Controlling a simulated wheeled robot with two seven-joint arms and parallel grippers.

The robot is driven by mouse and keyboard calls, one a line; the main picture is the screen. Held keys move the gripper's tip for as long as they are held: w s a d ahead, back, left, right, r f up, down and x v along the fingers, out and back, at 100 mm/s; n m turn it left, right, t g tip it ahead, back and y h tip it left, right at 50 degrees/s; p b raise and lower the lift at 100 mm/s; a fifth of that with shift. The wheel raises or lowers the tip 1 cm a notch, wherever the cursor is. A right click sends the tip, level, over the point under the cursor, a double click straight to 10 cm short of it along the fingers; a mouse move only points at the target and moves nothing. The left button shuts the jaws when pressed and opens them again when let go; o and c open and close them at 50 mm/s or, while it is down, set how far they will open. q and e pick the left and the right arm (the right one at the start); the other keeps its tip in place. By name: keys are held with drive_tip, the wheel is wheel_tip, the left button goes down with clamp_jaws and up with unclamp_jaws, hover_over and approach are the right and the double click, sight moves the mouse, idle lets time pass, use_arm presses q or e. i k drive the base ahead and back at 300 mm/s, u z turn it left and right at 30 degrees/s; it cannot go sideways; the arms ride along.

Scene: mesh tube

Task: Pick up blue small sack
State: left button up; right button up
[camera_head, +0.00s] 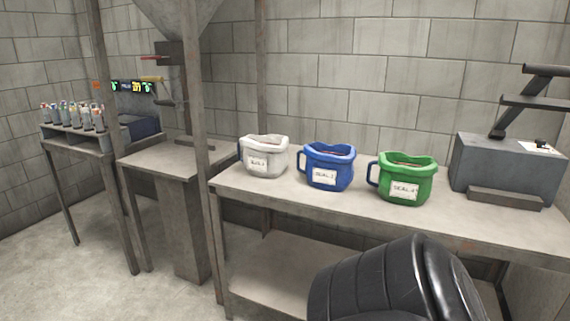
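The blue small sack (328,166) stands upright on the long table in the head view, with a white label on its front and a loop handle on its left side. It sits between a white sack (264,156) and a green sack (405,177), apart from both. A black rounded part of my own body shows at the bottom right, below the table's front edge. Neither of my grippers is in view.
The long table (470,220) has bare room in front of the sacks. A grey box-shaped machine (508,168) stands at its right end. Metal posts (203,130) rise at its left end. A smaller table (165,162) and a rack of bottles (75,117) are farther left.

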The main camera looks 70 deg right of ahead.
sight(329, 167)
drive_tip(key=z, duration=0.7)
drive_tip(key=i, duration=1.15)
drive_tip(key=z, duration=1.2)
